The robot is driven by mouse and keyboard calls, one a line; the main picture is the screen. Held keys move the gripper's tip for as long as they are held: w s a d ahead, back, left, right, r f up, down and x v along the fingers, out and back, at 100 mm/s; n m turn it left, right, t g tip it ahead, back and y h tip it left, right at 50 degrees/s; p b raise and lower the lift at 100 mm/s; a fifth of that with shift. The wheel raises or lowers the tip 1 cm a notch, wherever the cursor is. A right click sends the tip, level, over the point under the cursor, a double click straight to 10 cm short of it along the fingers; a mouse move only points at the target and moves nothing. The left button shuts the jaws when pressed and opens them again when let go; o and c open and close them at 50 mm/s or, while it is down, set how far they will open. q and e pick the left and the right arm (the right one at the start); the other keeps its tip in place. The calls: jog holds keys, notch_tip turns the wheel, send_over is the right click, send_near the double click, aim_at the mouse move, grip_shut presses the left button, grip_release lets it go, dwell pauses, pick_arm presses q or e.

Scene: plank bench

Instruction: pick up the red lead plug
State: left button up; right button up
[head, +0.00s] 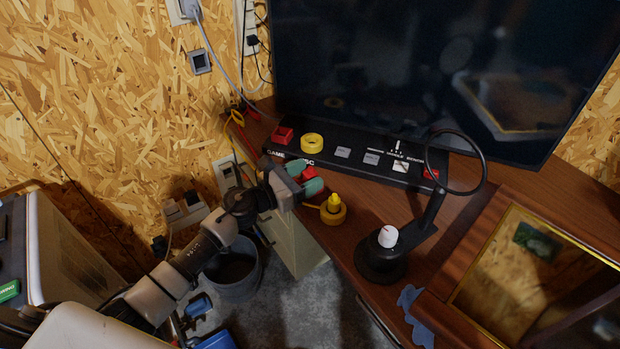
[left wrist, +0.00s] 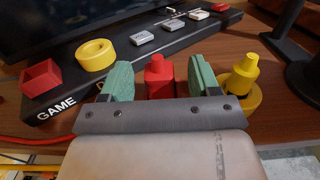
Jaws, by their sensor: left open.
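The red lead plug (left wrist: 159,78) stands between the green fingers of my left gripper (left wrist: 159,71) in the left wrist view, with a gap on either side. Its lower part is hidden behind the gripper's front edge. In the head view, the red plug (head: 308,173) shows partly between the fingers of my left gripper (head: 305,177), near the bench's left edge. The left gripper is open. My right gripper is not in view.
A yellow plug (head: 334,201) stands close right of the gripper, with a yellow ring at its base. Behind is the black game console (head: 357,155) with a red square socket (head: 283,135) and a yellow round one (head: 312,142). A black stand (head: 381,260) is further right.

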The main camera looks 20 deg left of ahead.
aim_at(315, 171)
pick_arm(q)
jog(key=x, duration=0.3)
jog(key=shift+w+d, duration=0.1)
jog(key=shift+w, duration=0.05)
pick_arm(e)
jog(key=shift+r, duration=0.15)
pick_arm(q)
jog(key=shift+c, duration=0.3)
